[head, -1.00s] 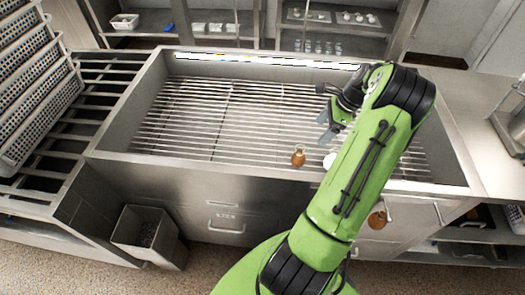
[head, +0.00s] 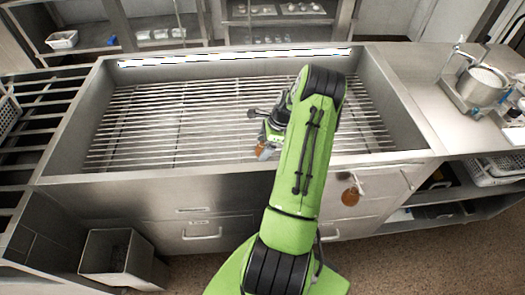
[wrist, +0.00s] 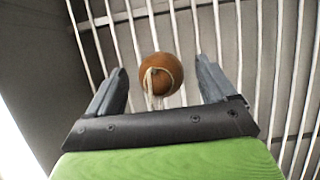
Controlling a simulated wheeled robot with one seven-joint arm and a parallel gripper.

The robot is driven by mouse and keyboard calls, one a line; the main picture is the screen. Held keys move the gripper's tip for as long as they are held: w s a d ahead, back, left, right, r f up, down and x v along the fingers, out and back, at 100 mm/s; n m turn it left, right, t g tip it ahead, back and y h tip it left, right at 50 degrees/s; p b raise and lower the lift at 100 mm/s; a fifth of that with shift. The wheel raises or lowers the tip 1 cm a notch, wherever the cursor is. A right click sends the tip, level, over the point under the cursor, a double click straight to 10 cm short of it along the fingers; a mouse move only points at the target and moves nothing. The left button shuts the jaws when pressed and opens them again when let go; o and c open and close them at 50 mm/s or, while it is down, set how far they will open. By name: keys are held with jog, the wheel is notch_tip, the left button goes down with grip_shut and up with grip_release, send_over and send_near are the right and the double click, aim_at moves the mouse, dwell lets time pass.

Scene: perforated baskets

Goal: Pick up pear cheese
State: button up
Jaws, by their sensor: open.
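A brown, rounded pear cheese (wrist: 161,70) with a pale string loop sits over the metal slats in the wrist view. It lies between and slightly beyond the open fingers of my gripper (wrist: 160,66), with clear gaps on both sides. In the head view, my gripper (head: 266,143) is low over the rack near its front edge, and the cheese (head: 262,152) shows only partly beside the fingers. A second brown, pear-like item (head: 351,195) appears against the cabinet front, right of my arm.
The slatted rack (head: 180,120) lies inside a metal basin with raised walls; its left part is clear. A pot (head: 480,85) stands on the right counter. A grey bin (head: 118,257) is at lower left. Shelves with small items stand behind.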

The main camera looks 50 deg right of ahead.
jog(key=shift+r, duration=0.15)
jog(key=c, duration=1.2)
